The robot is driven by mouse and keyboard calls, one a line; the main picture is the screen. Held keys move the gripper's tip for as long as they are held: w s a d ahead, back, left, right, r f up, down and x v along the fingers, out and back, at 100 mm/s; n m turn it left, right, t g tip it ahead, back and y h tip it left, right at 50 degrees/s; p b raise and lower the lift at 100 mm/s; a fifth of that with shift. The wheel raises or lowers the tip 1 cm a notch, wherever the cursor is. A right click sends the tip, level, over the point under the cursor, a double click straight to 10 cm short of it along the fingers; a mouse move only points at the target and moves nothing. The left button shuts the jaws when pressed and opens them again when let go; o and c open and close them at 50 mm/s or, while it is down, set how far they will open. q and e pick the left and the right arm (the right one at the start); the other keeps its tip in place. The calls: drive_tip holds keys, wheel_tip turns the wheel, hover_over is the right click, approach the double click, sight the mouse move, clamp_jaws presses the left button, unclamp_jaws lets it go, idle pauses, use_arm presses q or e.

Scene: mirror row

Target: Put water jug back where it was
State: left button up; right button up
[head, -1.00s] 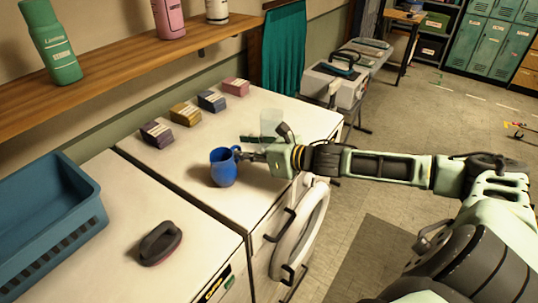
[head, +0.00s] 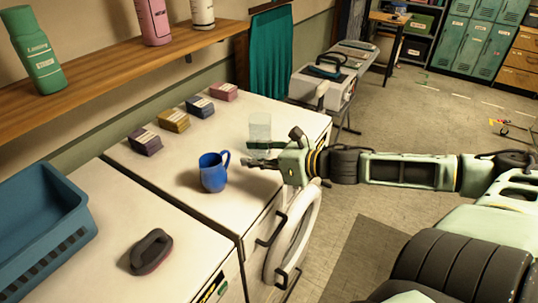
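A blue water jug (head: 213,173) stands upright on the white top of a washing machine (head: 240,208), its handle toward the right. My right gripper (head: 248,157) is just right of the jug, with its fingers apart and pointing left toward the handle. A gap shows between the fingers and the handle, and the gripper holds nothing. A clear glass (head: 260,128) stands behind the gripper, partly hidden by it. My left gripper is not in view.
Several small boxes, such as the purple one (head: 145,142), line the wall side. A blue basket (head: 38,225) and a dark brush (head: 151,251) are on the nearer machine top. A wooden shelf (head: 110,75) with bottles runs above.

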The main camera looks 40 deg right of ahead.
drive_tip(key=shift+p+v, duration=1.4)
drive_tip(key=shift+v, duration=0.8)
